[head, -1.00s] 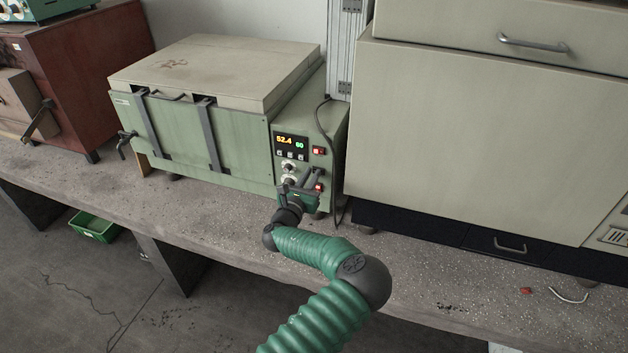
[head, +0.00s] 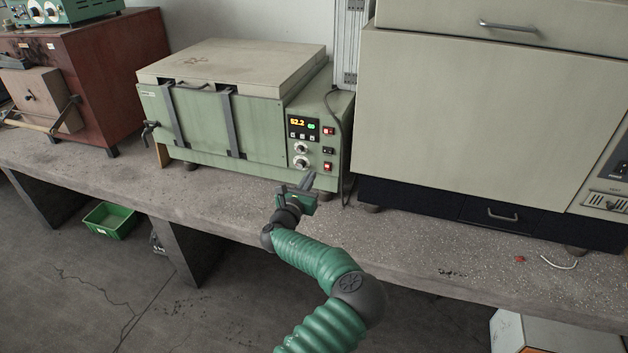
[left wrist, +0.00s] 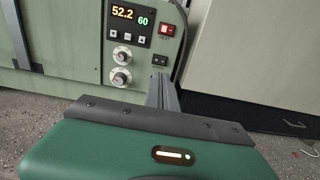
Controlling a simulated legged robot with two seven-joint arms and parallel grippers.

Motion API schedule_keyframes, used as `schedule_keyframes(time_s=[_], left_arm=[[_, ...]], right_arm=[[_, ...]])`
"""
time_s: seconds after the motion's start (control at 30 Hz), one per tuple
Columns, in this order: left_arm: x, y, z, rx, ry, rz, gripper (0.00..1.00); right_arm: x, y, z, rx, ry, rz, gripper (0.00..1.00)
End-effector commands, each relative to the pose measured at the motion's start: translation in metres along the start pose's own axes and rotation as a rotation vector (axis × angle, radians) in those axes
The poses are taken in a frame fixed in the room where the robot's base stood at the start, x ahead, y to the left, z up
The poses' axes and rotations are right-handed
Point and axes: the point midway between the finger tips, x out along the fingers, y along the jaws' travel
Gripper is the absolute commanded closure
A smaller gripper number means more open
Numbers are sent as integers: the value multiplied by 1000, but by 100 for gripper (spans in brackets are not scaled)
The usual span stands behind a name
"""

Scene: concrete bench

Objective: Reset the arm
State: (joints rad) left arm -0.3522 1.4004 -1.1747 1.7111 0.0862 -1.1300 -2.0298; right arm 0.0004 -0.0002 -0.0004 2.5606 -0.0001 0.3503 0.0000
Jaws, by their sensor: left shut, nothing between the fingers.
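My left arm, in green ribbed sleeves, reaches up from the bottom of the head view. Its gripper (head: 308,182) is shut and empty, in front of the lower part of a green box-shaped machine (head: 215,125) and apart from its knobs. The machine's control panel has a lit display (head: 303,122), two round knobs and red switches. In the left wrist view the shut fingers (left wrist: 162,92) point at the panel, below and right of the lower knob (left wrist: 120,78). The display there (left wrist: 130,17) reads 52.2 and 60. My right gripper is not in view.
The machine stands on a concrete bench (head: 400,240). A large beige cabinet (head: 480,110) stands to its right, and a dark red box (head: 110,80) to its left. A small red bit and a white curved piece (head: 558,263) lie at right. A green bin (head: 110,220) is on the floor.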

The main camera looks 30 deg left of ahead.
Motion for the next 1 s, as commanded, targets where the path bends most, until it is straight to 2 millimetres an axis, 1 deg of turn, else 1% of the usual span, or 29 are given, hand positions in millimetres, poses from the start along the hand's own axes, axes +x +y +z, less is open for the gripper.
schedule_keyframes(time_s=[0.17,0.23,0.27,0.33,0.37,0.4,0.43,0.47,0.5,0.57,0.6,0.67,0.7,0.77,0.8,0.83,0.9,1.0], left_arm=[[0,4,0,-10,2,8,100],[-5,15,0,-85,10,55,100],[-10,25,0,-153,17,96,100],[-30,56,-8,-419,43,242,100],[-43,68,-16,-568,56,320,100],[-64,78,-31,-790,77,432,100],[-81,79,-44,-964,94,518,100],[-98,75,-56,-1137,112,603,100],[-122,62,-71,-1355,137,714,100],[-158,29,-87,-1654,180,879,100],[-183,2,-92,-1827,213,991,100],[-220,-39,-93,-2031,259,1151,100],[-245,-65,-89,-2137,286,1259,100],[-283,-100,-80,-2248,315,1416,100],[-307,-118,-73,-2296,324,1512,100],[-325,-129,-69,-2319,324,1582,100],[-360,-147,-59,-2345,308,1712,100],[-392,-157,-53,-2348,270,1828,100]], right_arm=[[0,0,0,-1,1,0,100],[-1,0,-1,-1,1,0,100],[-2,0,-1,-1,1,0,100],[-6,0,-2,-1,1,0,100],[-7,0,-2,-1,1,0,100],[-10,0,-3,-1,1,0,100],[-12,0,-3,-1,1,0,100],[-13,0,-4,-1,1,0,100],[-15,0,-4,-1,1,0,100],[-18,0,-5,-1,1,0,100],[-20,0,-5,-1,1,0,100],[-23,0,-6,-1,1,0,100],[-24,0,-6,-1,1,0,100],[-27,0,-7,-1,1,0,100],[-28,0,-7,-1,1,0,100],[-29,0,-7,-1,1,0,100],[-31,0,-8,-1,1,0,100],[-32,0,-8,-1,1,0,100]])
